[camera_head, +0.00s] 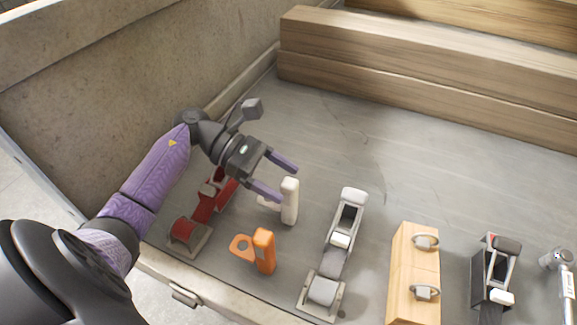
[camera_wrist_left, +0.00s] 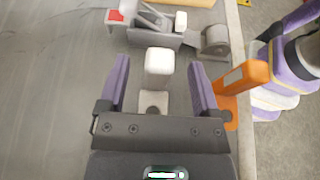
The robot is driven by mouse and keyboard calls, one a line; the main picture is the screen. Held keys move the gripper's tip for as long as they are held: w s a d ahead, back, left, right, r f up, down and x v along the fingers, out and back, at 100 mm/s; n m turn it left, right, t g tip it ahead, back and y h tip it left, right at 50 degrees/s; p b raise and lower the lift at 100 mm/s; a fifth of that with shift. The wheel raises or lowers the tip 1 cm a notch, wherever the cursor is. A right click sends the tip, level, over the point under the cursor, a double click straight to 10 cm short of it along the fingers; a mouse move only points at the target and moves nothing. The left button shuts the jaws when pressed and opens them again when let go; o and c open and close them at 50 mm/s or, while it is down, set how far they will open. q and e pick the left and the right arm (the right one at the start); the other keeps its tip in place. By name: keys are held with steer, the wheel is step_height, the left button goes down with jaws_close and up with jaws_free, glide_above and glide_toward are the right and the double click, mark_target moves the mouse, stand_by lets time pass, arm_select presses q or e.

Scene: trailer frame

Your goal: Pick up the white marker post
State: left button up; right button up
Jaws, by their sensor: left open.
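The white marker post (camera_head: 290,201) stands upright on the grey trailer floor, with a pale flat base tab beside its foot. My left gripper (camera_head: 282,177) is open, with its purple fingers just above and to the left of the post. In the left wrist view, the white post (camera_wrist_left: 159,66) shows between and slightly beyond the two open fingertips of the left gripper (camera_wrist_left: 158,70), with a finger on each side and gaps between. Its base with a hole (camera_wrist_left: 153,101) lies below it. My right gripper is not in view.
An orange post (camera_head: 264,251) stands close by at the front; it also shows beside the right finger in the wrist view (camera_wrist_left: 242,77). A red ratchet strap (camera_head: 205,204) lies partly behind my arm. A grey ratchet strap (camera_head: 340,240) and a wooden block (camera_head: 414,272) stand right. Timber beams (camera_head: 420,70) lie behind.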

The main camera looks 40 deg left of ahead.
arm_select(q)
steer(key=shift+x, duration=1.1)
steer(key=shift+a, duration=0.1)
jaws_close()
stand_by(0.4)
